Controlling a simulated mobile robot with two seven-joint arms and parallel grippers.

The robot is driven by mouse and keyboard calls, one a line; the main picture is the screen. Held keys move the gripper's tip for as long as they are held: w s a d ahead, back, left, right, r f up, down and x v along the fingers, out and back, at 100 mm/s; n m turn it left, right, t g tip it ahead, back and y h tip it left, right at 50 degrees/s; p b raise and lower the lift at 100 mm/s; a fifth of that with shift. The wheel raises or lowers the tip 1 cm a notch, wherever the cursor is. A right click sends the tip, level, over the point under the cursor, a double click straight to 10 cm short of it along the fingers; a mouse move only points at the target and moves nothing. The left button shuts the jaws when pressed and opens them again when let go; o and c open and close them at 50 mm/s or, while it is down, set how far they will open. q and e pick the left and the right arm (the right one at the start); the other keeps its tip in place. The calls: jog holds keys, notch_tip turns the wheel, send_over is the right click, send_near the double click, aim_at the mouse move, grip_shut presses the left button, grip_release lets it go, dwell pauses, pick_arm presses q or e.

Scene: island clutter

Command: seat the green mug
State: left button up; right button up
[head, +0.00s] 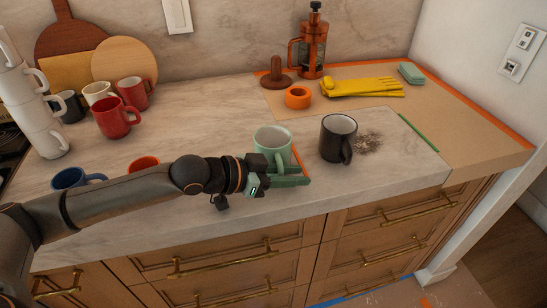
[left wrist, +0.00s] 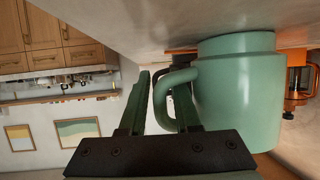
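The green mug (head: 272,141) stands upright on the stone counter, near its front edge. My left gripper (head: 292,176) reaches in from the left, low on the near side of the mug. In the left wrist view the mug (left wrist: 238,95) fills the right side, with its handle (left wrist: 160,92) at the gripper (left wrist: 163,95). The two fingers are apart, with the handle's outer bar between them and a gap beside the left finger. The far side of the mug is hidden. My right gripper is not in view.
A black mug (head: 338,138) stands close right of the green mug, beside a dark crumb patch (head: 368,143). Orange tape (head: 297,158) shows beside the green mug. A blue mug (head: 75,178) and red mugs (head: 118,120) stand left. Yellow gloves (head: 362,88) lie at the back right.

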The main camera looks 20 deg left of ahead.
pick_arm(q)
grip_shut()
dwell(1.4)
